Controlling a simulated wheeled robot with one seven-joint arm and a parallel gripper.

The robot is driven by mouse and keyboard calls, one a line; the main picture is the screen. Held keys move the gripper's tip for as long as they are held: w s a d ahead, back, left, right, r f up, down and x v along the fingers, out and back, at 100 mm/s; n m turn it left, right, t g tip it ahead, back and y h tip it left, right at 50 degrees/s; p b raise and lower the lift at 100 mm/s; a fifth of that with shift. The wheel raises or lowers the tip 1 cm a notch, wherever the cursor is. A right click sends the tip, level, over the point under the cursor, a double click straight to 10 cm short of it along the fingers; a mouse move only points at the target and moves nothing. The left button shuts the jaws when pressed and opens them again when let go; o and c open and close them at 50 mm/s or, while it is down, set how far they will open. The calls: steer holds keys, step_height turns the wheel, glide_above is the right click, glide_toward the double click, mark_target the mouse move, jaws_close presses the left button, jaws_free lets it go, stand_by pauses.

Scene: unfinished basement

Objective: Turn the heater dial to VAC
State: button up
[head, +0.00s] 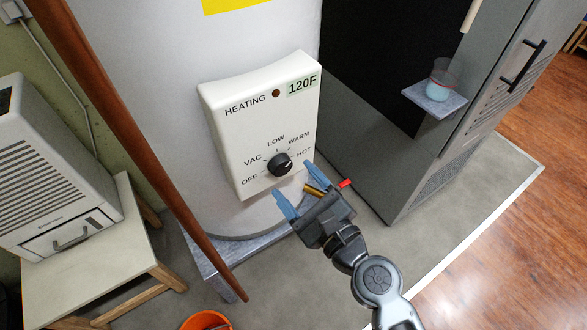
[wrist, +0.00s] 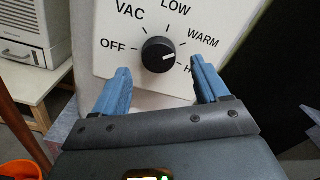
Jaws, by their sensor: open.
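The heater's white control box (head: 238,150) is on a pale rounded tank, marked OFF, VAC, LOW, WARM and HOT. Its black dial (head: 280,164) has a white pointer mark aimed to the right, towards HOT. The dial also shows in the wrist view (wrist: 158,55), with the mark on its right side near HOT. My gripper (head: 293,178) is open and empty, just below and in front of the dial. In the wrist view the blue fingers of my gripper (wrist: 160,66) stand apart on either side below the dial. The right finger partly covers the word HOT.
A brown slanting pole (head: 130,130) stands left of the tank. A white slatted appliance (head: 50,170) sits on a small table (head: 75,255) at left. A grey cabinet (head: 470,130) with a shelf and glass (head: 438,82) stands at right. An orange bucket (head: 206,320) is below.

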mark_target(284, 170)
steer(key=shift+x, duration=1.7)
steer(key=c, duration=1.1)
